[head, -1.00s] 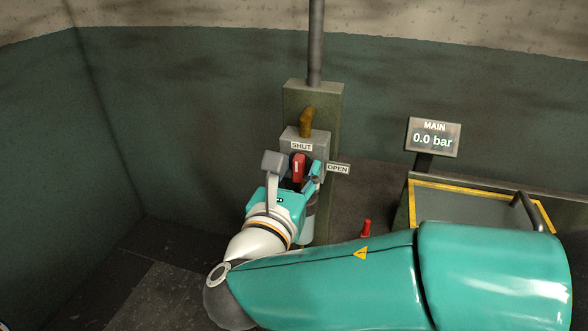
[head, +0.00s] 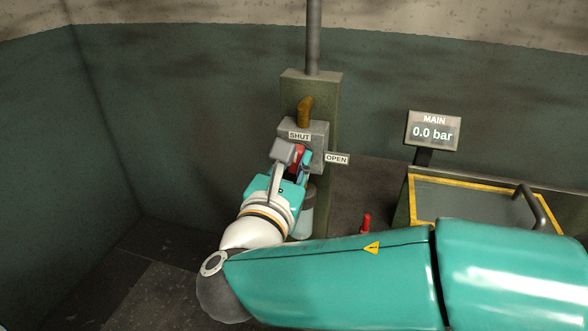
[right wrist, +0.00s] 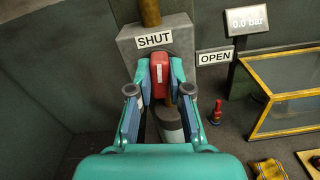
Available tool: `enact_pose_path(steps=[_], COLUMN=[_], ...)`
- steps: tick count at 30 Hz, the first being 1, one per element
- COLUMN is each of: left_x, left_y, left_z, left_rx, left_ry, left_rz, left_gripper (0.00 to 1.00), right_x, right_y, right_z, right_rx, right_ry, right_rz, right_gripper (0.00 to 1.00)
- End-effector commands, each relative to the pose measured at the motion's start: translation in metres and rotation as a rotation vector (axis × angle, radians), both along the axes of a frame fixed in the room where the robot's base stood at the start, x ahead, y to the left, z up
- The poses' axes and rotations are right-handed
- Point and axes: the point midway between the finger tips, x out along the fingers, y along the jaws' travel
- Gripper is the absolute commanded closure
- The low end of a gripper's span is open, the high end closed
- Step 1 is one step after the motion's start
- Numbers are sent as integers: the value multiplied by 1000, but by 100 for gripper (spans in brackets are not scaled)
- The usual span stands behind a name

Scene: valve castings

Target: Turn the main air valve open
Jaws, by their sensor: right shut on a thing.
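The main air valve is a grey block (head: 318,132) on a green post, with a brown-yellow pipe elbow (head: 304,110) on top. A SHUT label (head: 299,136) is on its upper face and an OPEN label (head: 337,159) at its right. Its red handle (right wrist: 159,72) has a white stripe and stands upright below SHUT in the right wrist view. My right gripper (right wrist: 159,80) has its fingers closed on both sides of the handle. In the head view the gripper (head: 297,160) hides most of the handle. My left gripper is not in view.
The MAIN display (head: 433,131) reads 0.0 bar. A small red-topped item (head: 367,222) is on the floor between post and bench. A grey pipe (head: 314,40) rises above the post.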

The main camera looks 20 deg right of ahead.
Motion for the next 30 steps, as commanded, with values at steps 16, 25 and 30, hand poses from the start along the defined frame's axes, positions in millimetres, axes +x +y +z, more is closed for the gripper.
enact_pose_path(steps=[16, 25, 30], left_x=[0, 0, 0], left_y=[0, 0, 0], left_z=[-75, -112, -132], left_rx=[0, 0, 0], left_ry=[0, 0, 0], left_rz=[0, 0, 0], left_gripper=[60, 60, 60], right_x=[-2, -2, -2], right_y=[-2, -2, -3], right_z=[-8, -9, -10], right_rx=[415, 650, 785], right_ry=[-280, -438, -526], right_rz=[1, 0, -2], right_gripper=[100, 100, 100])
